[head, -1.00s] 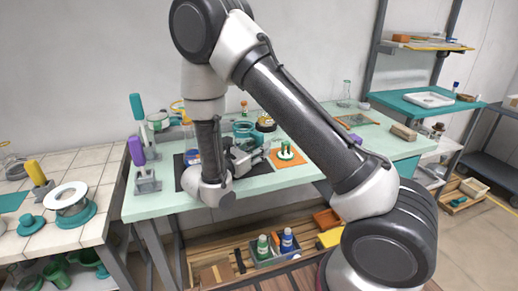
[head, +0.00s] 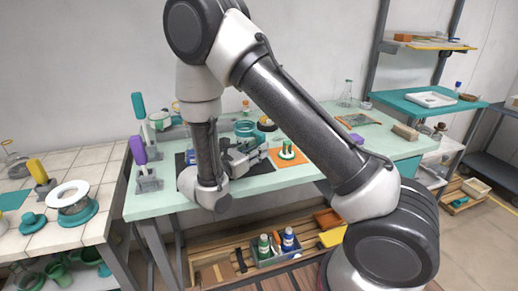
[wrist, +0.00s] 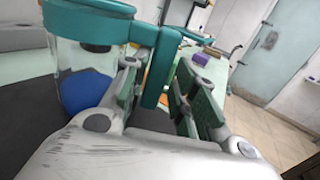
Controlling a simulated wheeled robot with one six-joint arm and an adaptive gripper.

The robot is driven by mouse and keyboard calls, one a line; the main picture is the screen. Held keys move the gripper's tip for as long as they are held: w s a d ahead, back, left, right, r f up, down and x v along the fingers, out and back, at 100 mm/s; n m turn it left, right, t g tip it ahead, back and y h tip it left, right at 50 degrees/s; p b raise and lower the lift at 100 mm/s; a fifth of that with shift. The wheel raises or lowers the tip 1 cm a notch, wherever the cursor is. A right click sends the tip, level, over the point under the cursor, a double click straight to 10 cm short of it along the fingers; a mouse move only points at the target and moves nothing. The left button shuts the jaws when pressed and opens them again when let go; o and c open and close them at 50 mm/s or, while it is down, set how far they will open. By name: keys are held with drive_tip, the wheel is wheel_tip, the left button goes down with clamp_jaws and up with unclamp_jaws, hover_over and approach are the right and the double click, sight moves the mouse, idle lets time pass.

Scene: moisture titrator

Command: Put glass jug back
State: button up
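The glass jug (wrist: 85,65) has a teal rim, a teal handle (wrist: 162,70) and clear walls with something blue inside. It fills the upper left of the wrist view, beside my gripper. My gripper (wrist: 160,88) has its two fingers on either side of the handle and looks shut on it. In the head view my gripper (head: 240,158) is low over the worktable, partly hidden by my wrist. A teal ring (head: 244,127) shows just behind it and may be the jug's rim. Whether the jug touches the surface below cannot be told.
The pale green worktable (head: 270,182) holds a purple-handled tool (head: 140,152), an orange mat (head: 290,159) with a small green stand, and a dark mat (head: 181,165). A flask (head: 347,95) stands at the back.

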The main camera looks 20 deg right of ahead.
drive_tip(key=shift+v, duration=3.45)
drive_tip(key=v, duration=1.1)
drive_tip(key=shift+s+a, duration=0.2)
drive_tip(key=shift+a, duration=0.05)
drive_tip(key=shift+d+r+m+g, duration=0.25)
drive_tip(key=shift+r+m+g, duration=0.05)
drive_tip(key=shift+r, duration=0.05)
drive_tip(key=s+d+r+m+g+y, duration=0.25)
drive_tip(key=d+r+m+g, duration=0.3)
drive_tip(key=d, duration=0.45)
drive_tip(key=s+d+r+m+g+y, duration=0.2)
drive_tip(key=d+r+m+g+y, duration=0.3)
drive_tip(key=d, duration=0.5)
drive_tip(key=s+d+r+m+t+y, duration=0.3)
drive_tip(key=s+d+m+y, duration=0.1)
drive_tip(key=s+m, duration=0.2)
drive_tip(key=s+d+r+m+t+y, duration=0.3)
drive_tip(key=s+d+r+m+y, duration=0.1)
drive_tip(key=s+m, duration=0.2)
drive_tip(key=shift+s+d+r+m, duration=0.25)
drive_tip(key=shift+s+d+m, duration=0.15)
drive_tip(key=shift+m, duration=0.05)
